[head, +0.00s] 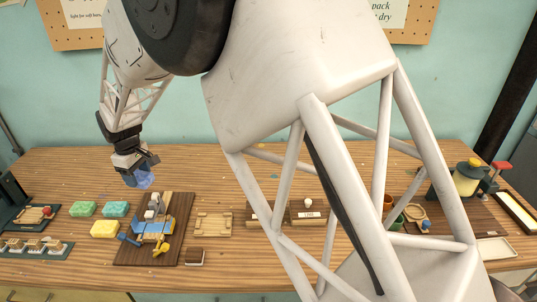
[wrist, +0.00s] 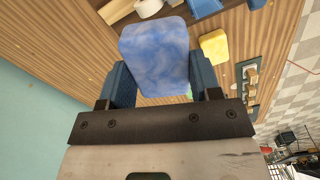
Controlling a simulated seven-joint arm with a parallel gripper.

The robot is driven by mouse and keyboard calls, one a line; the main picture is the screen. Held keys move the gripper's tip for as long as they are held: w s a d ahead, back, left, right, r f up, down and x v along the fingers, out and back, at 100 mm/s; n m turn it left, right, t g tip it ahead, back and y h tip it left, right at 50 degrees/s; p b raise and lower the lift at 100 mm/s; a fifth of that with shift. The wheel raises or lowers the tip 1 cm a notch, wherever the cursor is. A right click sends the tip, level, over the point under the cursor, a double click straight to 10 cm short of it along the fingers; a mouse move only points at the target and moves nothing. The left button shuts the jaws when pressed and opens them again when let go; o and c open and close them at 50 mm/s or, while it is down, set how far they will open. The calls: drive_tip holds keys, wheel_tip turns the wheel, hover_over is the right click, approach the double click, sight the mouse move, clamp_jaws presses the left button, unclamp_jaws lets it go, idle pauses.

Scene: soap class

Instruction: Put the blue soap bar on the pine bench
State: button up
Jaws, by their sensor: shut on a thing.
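The blue soap bar (head: 146,180) is marbled blue and hangs at my gripper's tip in the head view. In the wrist view, the blue soap bar (wrist: 155,55) fills the space between the two dark fingers. My gripper (head: 141,167) is shut on it, over the left part of the bench; it also shows in the wrist view (wrist: 162,80). The pine bench (head: 60,172) is the long wood-grained top across the head view. The soap looks raised above it, though the exact height is hard to tell.
Green soap (head: 83,209), teal soap (head: 116,209) and yellow soap (head: 104,229) lie at the left. A dark board (head: 181,205) with a blue tool stands beside them. A small slatted wooden rack (head: 213,224) is right of it. The bench's back left is bare.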

drive_tip(key=w+d+m, duration=0.3)
drive_tip(key=w+d, duration=0.4)
drive_tip(key=d, duration=0.7)
drive_tip(key=w+d+m, duration=0.2)
drive_tip(key=w+d, duration=0.5)
drive_tip(key=d, duration=0.6)
drive_tip(key=w+d+m, duration=0.3)
drive_tip(key=w+d, duration=0.4)
drive_tip(key=d, duration=0.7)
drive_tip(key=s+d+m, duration=0.3)
drive_tip(key=d+m, duration=0.4)
drive_tip(key=d, duration=3.6)
drive_tip(key=shift+s+f, duration=0.2)
drive_tip(key=shift+f, duration=2.3)
drive_tip(key=shift+f, duration=3.15)
